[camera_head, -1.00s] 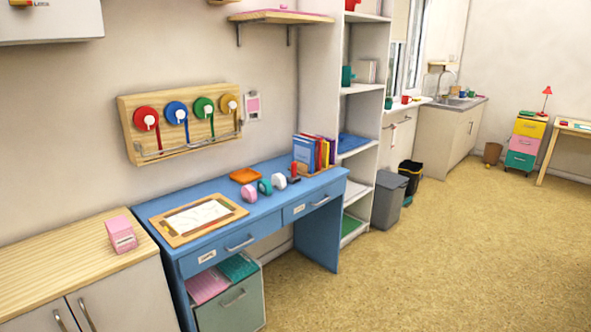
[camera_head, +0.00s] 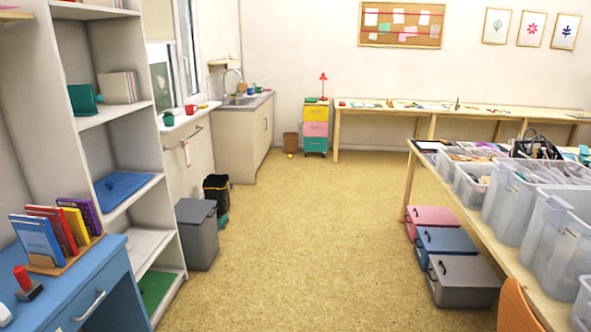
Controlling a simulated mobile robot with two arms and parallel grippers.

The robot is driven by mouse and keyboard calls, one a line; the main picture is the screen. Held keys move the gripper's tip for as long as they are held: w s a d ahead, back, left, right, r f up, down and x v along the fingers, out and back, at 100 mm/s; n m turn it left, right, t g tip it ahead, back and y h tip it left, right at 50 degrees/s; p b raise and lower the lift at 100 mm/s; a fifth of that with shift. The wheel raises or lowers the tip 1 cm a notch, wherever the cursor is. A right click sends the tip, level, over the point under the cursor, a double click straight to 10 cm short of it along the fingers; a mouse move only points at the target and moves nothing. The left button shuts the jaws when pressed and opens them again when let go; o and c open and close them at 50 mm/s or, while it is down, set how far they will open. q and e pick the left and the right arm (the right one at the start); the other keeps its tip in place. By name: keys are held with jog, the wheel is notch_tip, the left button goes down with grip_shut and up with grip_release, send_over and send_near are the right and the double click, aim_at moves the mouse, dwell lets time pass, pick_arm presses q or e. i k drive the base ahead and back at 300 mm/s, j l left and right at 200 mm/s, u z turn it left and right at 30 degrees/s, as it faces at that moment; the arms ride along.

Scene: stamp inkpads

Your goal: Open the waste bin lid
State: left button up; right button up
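A grey waste bin (camera_head: 197,238) stands on the floor just past the white shelf unit, on the left side of the view. Its grey lid (camera_head: 195,211) looks shut. A smaller black bin (camera_head: 216,190) stands behind it, with a yellowish stripe near its top. A small brown wastebasket (camera_head: 290,144) is far off by the drawer unit. I cannot tell from the picture alone which of these the task means. Neither of my grippers shows in this view.
The blue desk (camera_head: 105,287) and white shelf unit (camera_head: 128,198) line the left side. A long wooden table (camera_head: 440,190) with clear tubs runs along the right, with lidded boxes (camera_head: 461,278) beneath. The floor (camera_head: 300,240) between them is clear.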

aim_at(187, 212)
jog(key=i+u, duration=0.15)
jog(key=i, duration=0.35)
jog(key=i+l+u, duration=0.15)
jog(key=i, duration=0.4)
jog(key=i+l+u, duration=0.15)
jog(key=i, duration=0.35)
jog(key=i+l+u, duration=0.15)
jog(key=i, duration=0.35)
